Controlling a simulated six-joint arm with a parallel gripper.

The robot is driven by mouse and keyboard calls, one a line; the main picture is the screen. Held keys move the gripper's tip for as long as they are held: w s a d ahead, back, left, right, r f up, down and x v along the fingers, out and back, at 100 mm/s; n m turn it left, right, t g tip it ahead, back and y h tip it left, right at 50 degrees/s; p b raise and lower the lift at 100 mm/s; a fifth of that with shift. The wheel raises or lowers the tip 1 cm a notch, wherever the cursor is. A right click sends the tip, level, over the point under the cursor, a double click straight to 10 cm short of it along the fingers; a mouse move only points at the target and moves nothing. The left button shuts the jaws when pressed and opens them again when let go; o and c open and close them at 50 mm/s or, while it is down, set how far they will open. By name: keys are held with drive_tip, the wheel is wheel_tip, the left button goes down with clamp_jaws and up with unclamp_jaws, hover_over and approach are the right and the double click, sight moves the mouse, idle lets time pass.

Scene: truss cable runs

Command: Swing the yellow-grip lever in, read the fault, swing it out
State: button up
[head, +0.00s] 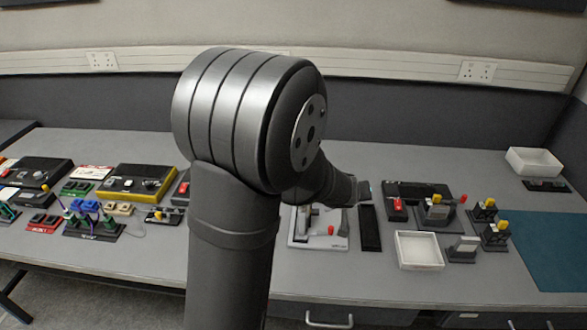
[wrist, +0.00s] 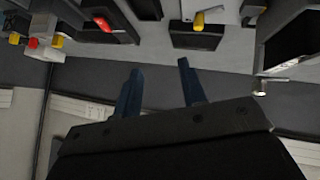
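Several yellow-topped parts show, and I cannot tell which one is the task's yellow-grip lever. In the head view, one yellow grip (head: 436,198) is on a grey device right of my arm. Two more yellow-topped fixtures (head: 490,203) stand farther right. In the wrist view, a yellow grip (wrist: 198,22) sits against a dark block at the top. My gripper (wrist: 160,66) has two blue fingers, spread apart with nothing between them, and is apart from that grip. In the head view my arm hides most of the gripper. No fault reading is legible.
A white open tray (head: 420,264) stands near the front edge, beside a dark flat strip (head: 370,228). A light-based device with a red knob (head: 331,230) is left of the strip. A teal mat (head: 548,249) lies at right. Coloured devices (head: 137,185) crowd the left side.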

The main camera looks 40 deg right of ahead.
drive_tip(key=s+d+r+m+g+h, duration=0.1)
drive_tip(key=s+d+r+m+g, duration=0.1)
drive_tip(key=d+r+m+g, duration=0.3)
drive_tip(key=s+d+r+m+g+h, duration=0.1)
drive_tip(key=d+m, duration=0.2)
drive_tip(key=d, duration=0.4)
drive_tip(key=w+a+m+t+y, duration=0.25)
drive_tip(key=w+a+y, duration=0.45)
drive_tip(key=w+y, duration=0.4)
drive_tip(key=shift+m+h, duration=0.3)
drive_tip(key=shift+m, duration=0.15)
drive_tip(key=f, duration=1.1)
drive_tip(key=w+f, duration=0.1)
drive_tip(key=f, duration=0.5)
drive_tip(key=shift+a+f, duration=0.1)
drive_tip(key=shift+f, duration=0.05)
clamp_jaws()
